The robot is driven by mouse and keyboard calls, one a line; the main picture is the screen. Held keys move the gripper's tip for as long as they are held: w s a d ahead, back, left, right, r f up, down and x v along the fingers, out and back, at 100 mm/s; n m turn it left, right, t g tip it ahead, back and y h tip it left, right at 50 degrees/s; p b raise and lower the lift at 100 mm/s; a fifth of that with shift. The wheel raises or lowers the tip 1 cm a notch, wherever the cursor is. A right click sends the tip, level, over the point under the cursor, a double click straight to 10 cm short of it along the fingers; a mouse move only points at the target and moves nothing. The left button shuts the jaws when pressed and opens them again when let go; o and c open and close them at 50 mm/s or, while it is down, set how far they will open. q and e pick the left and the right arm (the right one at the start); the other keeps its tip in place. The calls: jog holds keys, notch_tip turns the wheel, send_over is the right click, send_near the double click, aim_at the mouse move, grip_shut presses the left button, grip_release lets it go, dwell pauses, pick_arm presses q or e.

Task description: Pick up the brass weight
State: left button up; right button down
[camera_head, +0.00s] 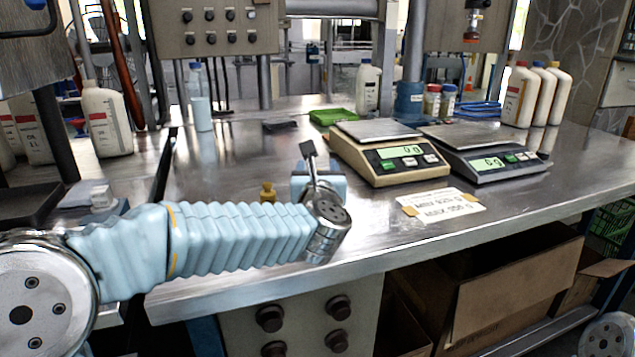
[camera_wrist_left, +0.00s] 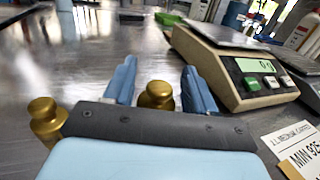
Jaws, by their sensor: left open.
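Two knobbed brass weights show in the left wrist view. One brass weight (camera_wrist_left: 157,96) stands between the two blue fingers of my left gripper (camera_wrist_left: 159,68), its lower part hidden by the gripper body. The other brass weight (camera_wrist_left: 46,120) stands outside the fingers, to the left. In the head view one brass weight (camera_head: 268,193) stands on the metal table left of my left gripper (camera_head: 320,182); the other is hidden behind the gripper and wrist. My left gripper is open, low over the table. I cannot tell whether a finger touches the weight. My right gripper is not in view.
A beige scale (camera_head: 388,158) and a grey scale (camera_head: 485,155) stand to the right of the gripper. A paper note (camera_head: 443,204) lies in front of them. A green tray (camera_head: 332,116) and several bottles stand farther back.

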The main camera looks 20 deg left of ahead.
pick_arm(q)
jog(key=shift+w+a, duration=0.15)
jog(key=shift+w, duration=0.35)
jog(key=shift+c, duration=0.4)
grip_shut()
jog(key=shift+r, duration=0.1)
